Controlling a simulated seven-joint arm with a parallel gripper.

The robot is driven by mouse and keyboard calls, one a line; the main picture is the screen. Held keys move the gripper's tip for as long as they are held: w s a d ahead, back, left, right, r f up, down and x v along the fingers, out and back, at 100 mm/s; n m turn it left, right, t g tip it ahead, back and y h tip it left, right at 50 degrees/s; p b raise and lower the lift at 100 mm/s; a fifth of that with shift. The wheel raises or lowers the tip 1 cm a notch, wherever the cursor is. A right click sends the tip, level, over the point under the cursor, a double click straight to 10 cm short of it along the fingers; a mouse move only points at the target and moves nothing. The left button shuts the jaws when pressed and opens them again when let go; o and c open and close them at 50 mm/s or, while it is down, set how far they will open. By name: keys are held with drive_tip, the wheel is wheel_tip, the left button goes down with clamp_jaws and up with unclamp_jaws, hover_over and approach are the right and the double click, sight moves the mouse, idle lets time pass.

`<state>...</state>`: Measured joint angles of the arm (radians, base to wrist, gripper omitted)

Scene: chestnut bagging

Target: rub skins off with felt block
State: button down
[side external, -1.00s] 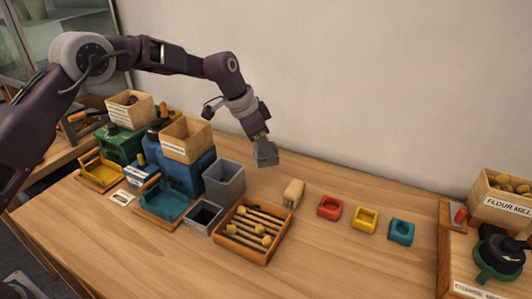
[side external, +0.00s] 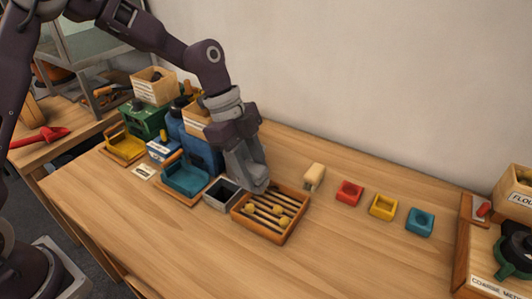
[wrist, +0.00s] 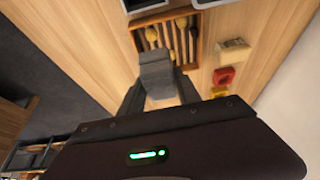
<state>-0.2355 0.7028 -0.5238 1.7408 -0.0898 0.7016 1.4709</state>
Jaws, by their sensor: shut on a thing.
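My gripper (side external: 252,172) is shut on a grey felt block (side external: 259,185) and points down at the back left corner of the wooden slatted tray (side external: 268,237). In the wrist view the grey block (wrist: 157,72) sits between my fingers, over the near edge of the tray (wrist: 194,50). Several yellowish chestnuts (side external: 285,210) lie on the dark slats. One chestnut also shows in the wrist view (wrist: 181,23). The gripper hides part of the tray, and I cannot tell whether the block touches anything there.
A cream block (side external: 314,176) stands right of the tray. Red (side external: 349,192), yellow (side external: 382,206) and blue (side external: 420,221) small dishes follow. Left are a grey open box (side external: 222,194) and a teal tray (side external: 185,180). The front table is clear.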

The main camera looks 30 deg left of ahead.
drive_tip(key=shift+f, duration=3.3)
drive_tip(key=shift+w+f, duration=0.4)
drive_tip(key=shift+f, duration=0.25)
drive_tip(key=shift+w+f, duration=0.1)
drive_tip(key=shift+w, duration=2.15)
drive_tip(key=shift+d, duration=1.5)
drive_tip(key=shift+s, duration=2.7)
drive_tip(key=shift+d, duration=1.15)
drive_tip(key=shift+w+d, duration=0.35)
drive_tip(key=shift+w, duration=2.4)
drive_tip(key=shift+a, duration=1.55)
drive_tip(key=shift+s, duration=2.4)
drive_tip(key=shift+s+a, duration=0.3)
drive_tip(key=shift+a, duration=1.25)
drive_tip(key=shift+d+r, duration=0.1)
drive_tip(key=shift+r, duration=4)
